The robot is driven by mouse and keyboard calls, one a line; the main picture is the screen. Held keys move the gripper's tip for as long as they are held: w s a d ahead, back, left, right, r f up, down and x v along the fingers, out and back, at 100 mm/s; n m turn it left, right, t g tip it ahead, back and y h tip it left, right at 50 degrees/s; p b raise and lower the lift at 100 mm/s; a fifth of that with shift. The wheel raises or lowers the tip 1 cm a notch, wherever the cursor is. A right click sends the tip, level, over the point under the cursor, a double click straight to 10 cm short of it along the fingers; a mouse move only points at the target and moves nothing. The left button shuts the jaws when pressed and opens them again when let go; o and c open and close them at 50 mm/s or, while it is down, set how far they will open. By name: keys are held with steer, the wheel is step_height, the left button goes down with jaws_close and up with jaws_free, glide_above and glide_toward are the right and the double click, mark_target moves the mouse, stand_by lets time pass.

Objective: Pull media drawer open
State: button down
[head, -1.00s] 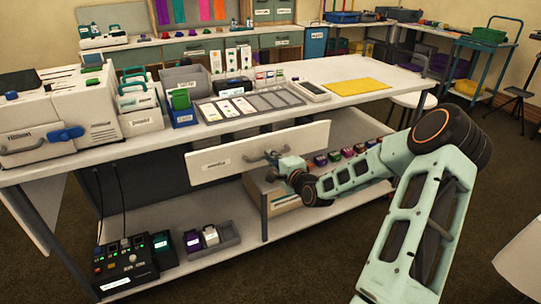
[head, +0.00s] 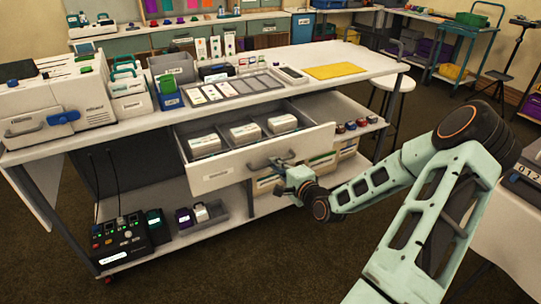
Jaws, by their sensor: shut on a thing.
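The media drawer (head: 225,171) is a white-fronted drawer under the worktop, pulled well out so that its inside shows. The fingertips are small in the picture and partly hidden by the gripper body.
The worktop (head: 350,55) above carries a yellow mat (head: 337,71), a sample tray (head: 232,90) and white machines (head: 50,100) at the left. A lower shelf (head: 170,238) holds a black control box (head: 122,245). A stool (head: 398,83) stands behind right. Floor in front is clear.

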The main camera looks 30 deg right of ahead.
steer(key=shift+f+v, duration=0.25)
steer(key=shift+v, duration=1.05)
steer(key=shift+s, duration=0.1)
steer(key=c, duration=2)
jaws_free()
steer(key=shift+c, duration=0.2)
steer(key=v, duration=1.2)
steer(key=shift+f, duration=0.1)
